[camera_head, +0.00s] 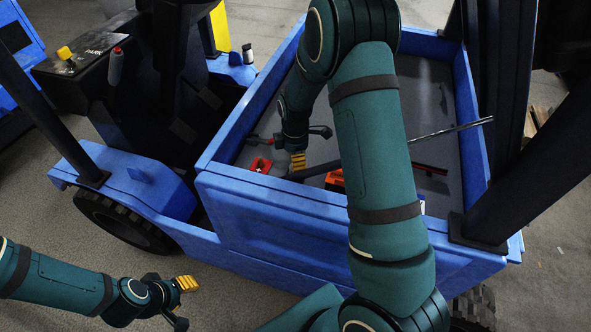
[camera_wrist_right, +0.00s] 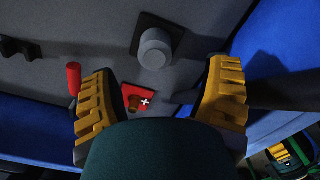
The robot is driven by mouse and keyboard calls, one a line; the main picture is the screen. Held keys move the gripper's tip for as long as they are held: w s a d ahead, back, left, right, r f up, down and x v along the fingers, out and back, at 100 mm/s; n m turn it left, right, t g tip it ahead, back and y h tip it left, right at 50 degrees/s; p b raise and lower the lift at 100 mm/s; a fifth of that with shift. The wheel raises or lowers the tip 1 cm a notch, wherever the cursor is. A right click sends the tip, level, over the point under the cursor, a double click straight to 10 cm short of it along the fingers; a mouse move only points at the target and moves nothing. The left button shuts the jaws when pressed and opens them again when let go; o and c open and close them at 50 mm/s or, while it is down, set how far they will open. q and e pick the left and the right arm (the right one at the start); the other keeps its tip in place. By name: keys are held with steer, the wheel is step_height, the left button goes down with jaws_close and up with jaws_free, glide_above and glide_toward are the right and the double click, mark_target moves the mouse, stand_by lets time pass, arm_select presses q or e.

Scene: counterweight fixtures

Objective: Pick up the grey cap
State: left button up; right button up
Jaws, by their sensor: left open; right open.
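The grey cap (camera_wrist_right: 155,48) is a short round cylinder on a dark square plate (camera_wrist_right: 172,28), seen in the right wrist view above the gap between my fingers. I cannot make it out in the head view. My right gripper (camera_head: 298,156) is inside the blue cart's bed. In the right wrist view, its two yellow-padded fingers (camera_wrist_right: 160,95) are spread wide with nothing between them, and the cap is apart from both. My left gripper (camera_head: 183,290) is open and empty, low outside the cart at the lower left.
The blue cart bed (camera_head: 270,211) has raised walls around a grey floor. A red piece with a white cross (camera_wrist_right: 138,97) and a red cylinder (camera_wrist_right: 74,78) are near the right fingers. Black posts (camera_head: 490,120) rise at right.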

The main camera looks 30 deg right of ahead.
steer(key=f, duration=0.5)
steer(key=shift+w+d+f, duration=0.1)
steer(key=shift+w+d, duration=0.1)
steer(key=shift+d, duration=0.05)
steer(key=c, duration=0.9)
